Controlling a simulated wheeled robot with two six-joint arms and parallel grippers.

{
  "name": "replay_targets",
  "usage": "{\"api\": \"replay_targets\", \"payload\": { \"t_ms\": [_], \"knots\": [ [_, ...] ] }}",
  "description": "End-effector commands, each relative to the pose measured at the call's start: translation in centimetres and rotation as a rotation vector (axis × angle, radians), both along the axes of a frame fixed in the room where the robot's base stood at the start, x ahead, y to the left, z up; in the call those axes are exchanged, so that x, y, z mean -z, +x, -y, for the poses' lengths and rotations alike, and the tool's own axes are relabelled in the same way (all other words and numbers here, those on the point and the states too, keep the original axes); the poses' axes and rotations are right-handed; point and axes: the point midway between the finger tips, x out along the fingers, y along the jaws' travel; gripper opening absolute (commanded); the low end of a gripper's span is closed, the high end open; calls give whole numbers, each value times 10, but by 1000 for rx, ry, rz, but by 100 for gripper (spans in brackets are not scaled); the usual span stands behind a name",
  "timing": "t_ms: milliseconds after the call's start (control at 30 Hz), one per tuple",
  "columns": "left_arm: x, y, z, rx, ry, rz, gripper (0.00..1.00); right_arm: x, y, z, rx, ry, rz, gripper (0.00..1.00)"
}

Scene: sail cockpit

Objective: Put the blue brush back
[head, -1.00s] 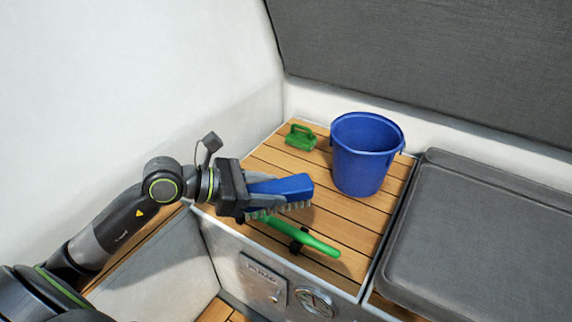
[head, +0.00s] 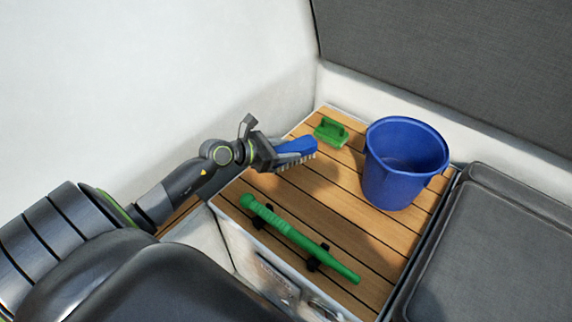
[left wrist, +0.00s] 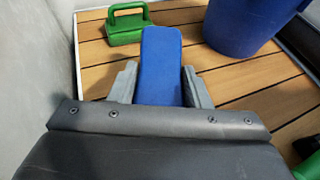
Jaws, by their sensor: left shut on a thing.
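The blue brush (head: 296,147) has a blue back and pale bristles that point down. My left gripper (head: 276,155) is shut on it and holds it over the left part of the slatted wooden seat (head: 340,210). In the left wrist view the brush (left wrist: 161,62) sticks out forward between the two grey fingers of the left gripper (left wrist: 161,88). The bristles are hidden there. I cannot tell how high the brush is above the slats. My right gripper is not in view.
A green hand scrubber (head: 331,131) sits just beyond the brush. A blue bucket (head: 404,165) stands to the right. A green tube-like handle (head: 300,238) lies in black clips at the front. Grey cushions (head: 505,245) are on the right, and a white wall (head: 150,80) on the left.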

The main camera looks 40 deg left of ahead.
Motion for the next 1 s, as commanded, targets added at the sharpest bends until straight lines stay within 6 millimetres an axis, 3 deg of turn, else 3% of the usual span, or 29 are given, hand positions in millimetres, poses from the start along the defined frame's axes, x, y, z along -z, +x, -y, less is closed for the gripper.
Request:
{"api": "replay_targets", "payload": {
  "t_ms": [267,500,967,1000],
  "knots": [
    [19,0,0,-1,-2,0,18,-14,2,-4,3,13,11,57],
    [51,0,0,-1,-2,0,18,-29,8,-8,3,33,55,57],
    [57,0,0,1,-1,1,18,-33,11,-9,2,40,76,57],
    [56,0,0,1,-1,1,49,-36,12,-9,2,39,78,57]
  ]
}}
